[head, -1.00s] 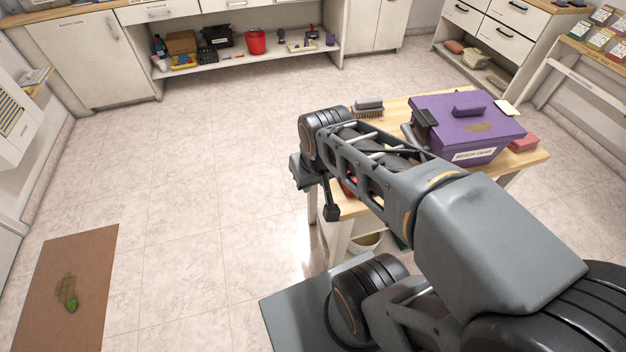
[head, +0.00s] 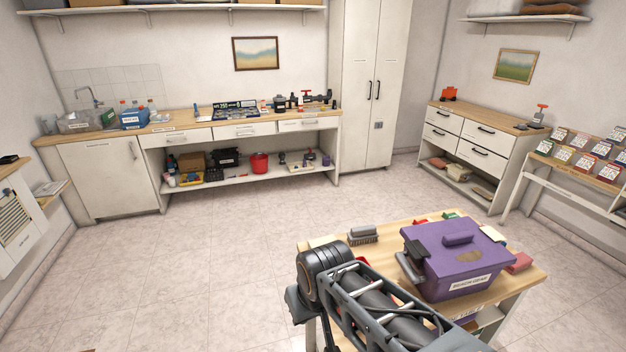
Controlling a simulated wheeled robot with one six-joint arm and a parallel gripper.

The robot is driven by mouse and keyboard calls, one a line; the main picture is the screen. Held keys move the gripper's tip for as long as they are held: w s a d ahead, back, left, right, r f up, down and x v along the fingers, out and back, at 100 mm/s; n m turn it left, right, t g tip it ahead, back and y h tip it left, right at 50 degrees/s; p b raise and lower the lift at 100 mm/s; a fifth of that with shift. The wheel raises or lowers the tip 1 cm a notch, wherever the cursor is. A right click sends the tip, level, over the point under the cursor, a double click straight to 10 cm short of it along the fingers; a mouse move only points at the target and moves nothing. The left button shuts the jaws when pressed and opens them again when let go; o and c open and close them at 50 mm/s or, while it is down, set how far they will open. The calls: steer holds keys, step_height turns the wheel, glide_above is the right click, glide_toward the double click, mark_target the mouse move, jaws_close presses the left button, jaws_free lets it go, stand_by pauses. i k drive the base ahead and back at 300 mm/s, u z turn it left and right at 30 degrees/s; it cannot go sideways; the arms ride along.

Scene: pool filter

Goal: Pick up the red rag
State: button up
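A dull red, flat, folded-looking piece (head: 519,262) lies on the wooden table top (head: 522,283), right beside the purple box (head: 458,262). It could be the red rag, but I cannot be sure at this size. A small bright red bit (head: 420,222) shows behind the box, and another (head: 362,261) shows just behind my arm; I cannot tell what they are. My gripper (head: 297,304) is at the left front of the table, apart from the dull red piece. Its fingers are hidden or too dark to make out.
The purple box stands between my arm and the dull red piece. A grey brush (head: 362,235) lies at the table's back left. A low shelf under the back counter holds a red bucket (head: 259,163). The floor (head: 190,265) to the left is clear.

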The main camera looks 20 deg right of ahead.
mark_target(523, 261)
steer(key=z, duration=1.45)
steer(key=k, duration=0.4)
steer(key=z, duration=0.8)
steer(key=i, duration=0.5)
steer(key=z, duration=1.05)
steer(key=i, duration=1.4)
steer(key=u, duration=1.4)
